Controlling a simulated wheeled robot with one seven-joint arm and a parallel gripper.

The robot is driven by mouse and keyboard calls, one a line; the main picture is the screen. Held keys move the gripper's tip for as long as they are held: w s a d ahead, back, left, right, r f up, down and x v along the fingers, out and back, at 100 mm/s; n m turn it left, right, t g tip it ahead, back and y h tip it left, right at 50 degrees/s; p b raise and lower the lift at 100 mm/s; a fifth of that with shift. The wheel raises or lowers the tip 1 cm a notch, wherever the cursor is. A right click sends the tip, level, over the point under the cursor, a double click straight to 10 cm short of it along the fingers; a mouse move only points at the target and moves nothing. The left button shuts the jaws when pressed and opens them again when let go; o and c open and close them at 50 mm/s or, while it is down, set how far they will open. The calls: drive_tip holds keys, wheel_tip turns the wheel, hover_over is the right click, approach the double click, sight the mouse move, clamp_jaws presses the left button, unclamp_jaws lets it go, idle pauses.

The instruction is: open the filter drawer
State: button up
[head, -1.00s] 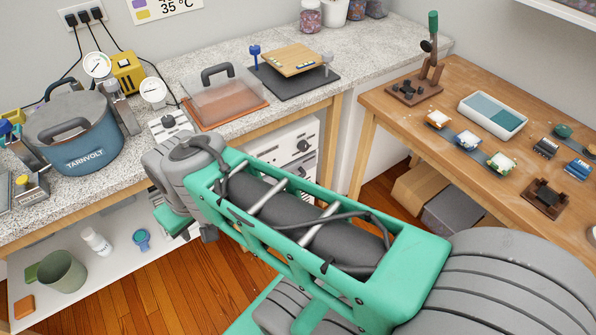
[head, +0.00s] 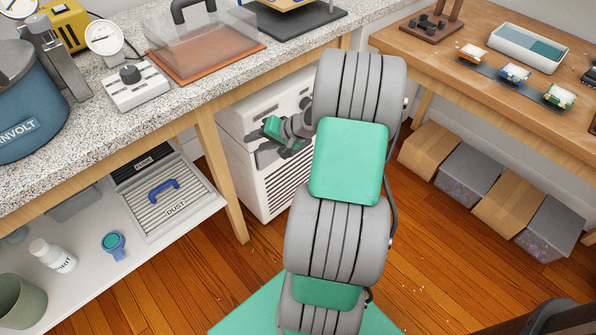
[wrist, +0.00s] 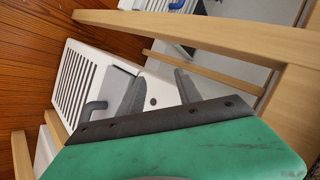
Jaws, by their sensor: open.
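The white vented unit (head: 285,188) stands on the floor under the bench. In the wrist view, its slatted side (wrist: 77,82) is at the left, and a grey bent handle (wrist: 94,108) shows near a grey panel. This looks like the filter drawer's handle, but my gripper partly hides the front and I cannot tell how far the drawer is out. My gripper (wrist: 160,82) is open and empty, its two dark fingers in front of the unit. The handle is left of the fingers, not between them. In the head view my arm hides part of the unit.
A slatted panel marked DUST with a blue handle (head: 165,190) lies on the low shelf (head: 95,265), with a FUME panel (head: 143,160) behind. A wooden bench leg (head: 222,180) stands close left of the unit. Boxes (head: 470,172) line the right wall. Some floor between is clear.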

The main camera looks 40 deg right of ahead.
drive_tip(key=s+d+f+m+t+b, duration=0.2)
drive_tip(key=d+f+m+t+b, duration=0.15)
drive_tip(key=d+f, duration=0.55)
drive_tip(key=m+t+h+b, duration=0.3)
drive_tip(key=m+h+b, duration=0.1)
drive_tip(key=m, duration=0.2)
approach(300, 150)
drive_tip(key=f+x, duration=0.1)
drive_tip(key=x, duration=0.3)
drive_tip(key=shift+n, duration=0.35)
drive_tip(key=x, duration=0.3)
drive_tip(key=b+x, duration=0.1)
drive_tip(key=x, duration=0.2)
drive_tip(key=shift+d+r, duration=0.15)
drive_tip(key=shift+r, duration=0.1)
drive_tip(key=shift+w, duration=0.6)
drive_tip(key=shift+c, duration=0.4)
clamp_jaws()
